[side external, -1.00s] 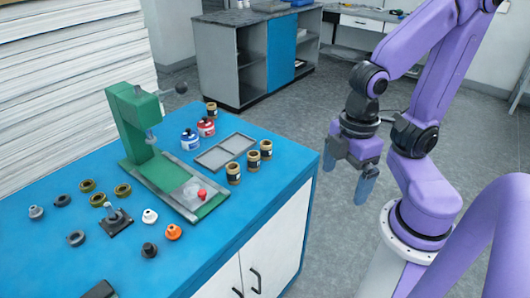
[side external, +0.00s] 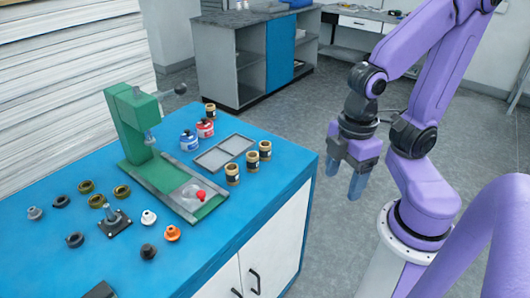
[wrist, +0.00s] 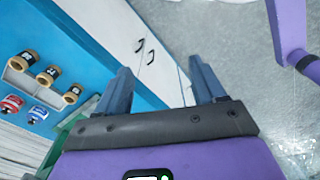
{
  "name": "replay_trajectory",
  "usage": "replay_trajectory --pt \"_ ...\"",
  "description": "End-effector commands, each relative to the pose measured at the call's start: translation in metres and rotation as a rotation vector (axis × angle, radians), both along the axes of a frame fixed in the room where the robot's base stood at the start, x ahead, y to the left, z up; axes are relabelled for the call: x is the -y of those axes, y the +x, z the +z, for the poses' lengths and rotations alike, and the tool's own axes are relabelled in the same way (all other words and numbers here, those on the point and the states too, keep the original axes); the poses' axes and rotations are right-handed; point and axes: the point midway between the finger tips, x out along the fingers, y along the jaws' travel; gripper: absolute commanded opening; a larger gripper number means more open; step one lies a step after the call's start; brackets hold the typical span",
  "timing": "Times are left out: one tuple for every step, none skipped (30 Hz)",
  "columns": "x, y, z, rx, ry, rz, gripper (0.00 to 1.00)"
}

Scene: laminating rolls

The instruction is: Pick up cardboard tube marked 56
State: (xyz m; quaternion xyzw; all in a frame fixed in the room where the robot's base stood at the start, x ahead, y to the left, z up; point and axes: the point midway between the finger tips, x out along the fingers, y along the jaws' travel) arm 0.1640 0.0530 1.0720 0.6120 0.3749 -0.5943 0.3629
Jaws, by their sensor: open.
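Three cardboard tubes with black labels stand upright in a row along the right edge of the blue bench, a near one (side external: 232,174), a middle one (side external: 252,161) and a far one (side external: 265,150). A fourth similar tube (side external: 210,111) stands further back. Three tubes also show at the left of the wrist view (wrist: 47,75). Their numbers are too small to read surely, so I cannot tell which is 56. My gripper (side external: 344,177) is open and empty, right of the bench and apart from the tubes. Its two fingers show in the wrist view (wrist: 160,68).
The blue bench (side external: 110,262) carries a green press (side external: 137,125), a grey tray (side external: 224,153) left of the tubes, a blue-labelled bottle (side external: 189,140), a red-labelled bottle (side external: 205,128) and several small rings and knobs. Open floor separates the bench from my arm.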

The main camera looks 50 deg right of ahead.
Motion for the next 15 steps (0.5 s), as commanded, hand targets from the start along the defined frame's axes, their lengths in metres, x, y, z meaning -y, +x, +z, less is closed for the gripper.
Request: replay_trajectory --pt "0.000 0.000 0.000 0.000 0.000 0.000 0.69" --pt "0.000 0.000 0.000 0.000 -0.001 0.001 0.69" --pt "0.000 0.002 -0.001 0.001 -0.009 0.003 0.69" --pt "0.000 0.004 -0.002 0.003 -0.018 0.006 0.69" --pt "0.000 0.007 -0.003 0.004 -0.032 0.011 0.69" --pt "0.000 0.013 -0.004 0.010 -0.058 0.023 0.69" --pt "0.000 0.018 -0.006 0.014 -0.082 0.033 0.69" --pt "0.001 0.025 -0.009 0.019 -0.112 0.046 0.69" --pt "0.001 0.035 -0.012 0.025 -0.160 0.065 0.69" --pt "0.002 0.044 -0.014 0.030 -0.197 0.083 0.69" --pt "0.003 0.053 -0.017 0.035 -0.239 0.102 0.69" --pt "0.003 0.065 -0.021 0.039 -0.296 0.128 0.69" --pt "0.004 0.074 -0.023 0.044 -0.338 0.149 0.69" --pt "0.004 0.083 -0.025 0.046 -0.380 0.170 0.69" --pt "0.005 0.095 -0.029 0.048 -0.435 0.199 0.69"
